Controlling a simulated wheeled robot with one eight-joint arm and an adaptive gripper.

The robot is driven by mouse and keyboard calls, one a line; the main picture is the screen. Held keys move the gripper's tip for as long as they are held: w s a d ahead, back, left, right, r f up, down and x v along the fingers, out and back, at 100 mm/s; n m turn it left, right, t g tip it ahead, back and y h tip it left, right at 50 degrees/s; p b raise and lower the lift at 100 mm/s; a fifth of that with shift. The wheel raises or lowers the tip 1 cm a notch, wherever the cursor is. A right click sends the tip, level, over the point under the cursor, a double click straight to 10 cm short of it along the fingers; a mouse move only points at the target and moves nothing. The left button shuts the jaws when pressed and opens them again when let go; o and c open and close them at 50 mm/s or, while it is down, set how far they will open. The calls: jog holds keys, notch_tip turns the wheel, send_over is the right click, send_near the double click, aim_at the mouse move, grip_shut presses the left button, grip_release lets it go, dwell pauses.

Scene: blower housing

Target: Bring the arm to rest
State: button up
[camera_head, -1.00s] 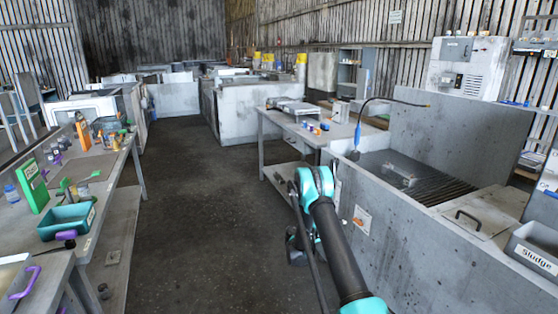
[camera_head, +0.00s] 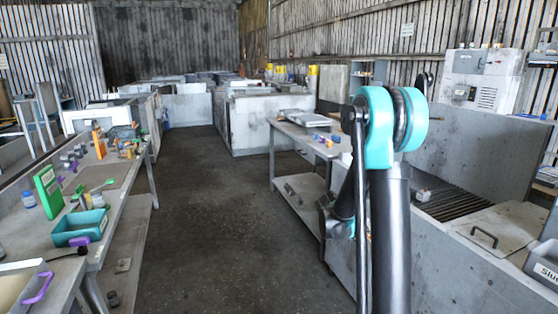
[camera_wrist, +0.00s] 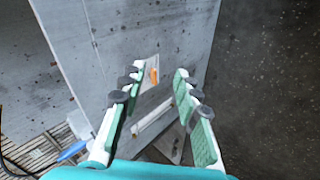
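My gripper (camera_wrist: 157,80) is open and empty in the wrist view. Its two white and teal fingers with green pads stand apart. They point toward a grey wall panel (camera_wrist: 110,40) bearing a white plate with an orange part (camera_wrist: 153,76); the panel lies beyond the fingers. In the head view my teal and black arm rises, folded, at the right of centre, in front of the grey basin (camera_head: 480,262). I cannot make out the gripper's fingers in that view.
A workbench (camera_head: 112,205) with a teal tray (camera_head: 80,228) and a green box (camera_head: 48,192) stands left. A grey table (camera_head: 290,130) stands beyond my arm. A grey bin (camera_head: 545,262) sits at the far right. The dark floor (camera_head: 200,200) between them is clear.

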jog(key=s+a+m+y, duration=0.1)
jog(key=s+a+y, duration=0.2)
jog(key=s, duration=1.1)
jog(key=s+a+m+y, duration=0.1)
jog(key=s+a+y, duration=0.3)
jog(key=s+a, duration=0.5)
jog(key=s, duration=0.5)
jog(key=shift+s+y, duration=0.2)
jog(key=shift+y, duration=0.1)
jog(key=shift+d, duration=0.15)
